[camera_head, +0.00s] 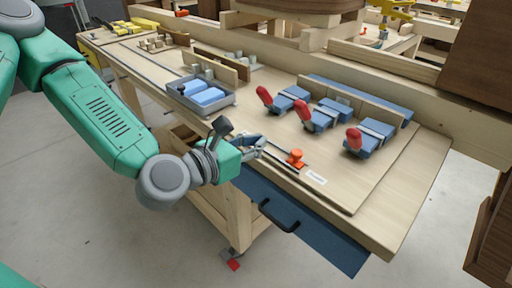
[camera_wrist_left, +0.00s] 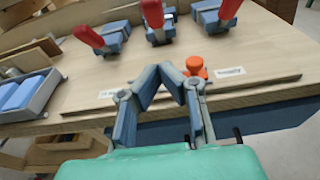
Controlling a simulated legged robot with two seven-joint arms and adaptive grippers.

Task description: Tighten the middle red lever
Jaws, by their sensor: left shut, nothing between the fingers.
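Three blue clamps with red levers stand in a row on the wooden workbench (camera_head: 420,200). The middle red lever (camera_head: 304,110) tilts up from its blue clamp (camera_head: 328,116); it also shows in the left wrist view (camera_wrist_left: 153,14), beyond the fingers. The left red lever (camera_head: 265,96) and the right red lever (camera_head: 354,139) flank it. My left gripper (camera_head: 262,143) is at the bench's front edge, short of the levers and touching none. Its fingertips meet in the left wrist view (camera_wrist_left: 172,72), shut and empty. My right gripper is out of view.
An orange knob (camera_head: 296,157) stands by a white label (camera_head: 316,177) near the front edge. A grey tray with blue blocks (camera_head: 228,101) sits left of the levers. A blue drawer (camera_head: 310,226) is below the edge. The bench before the levers is mostly clear.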

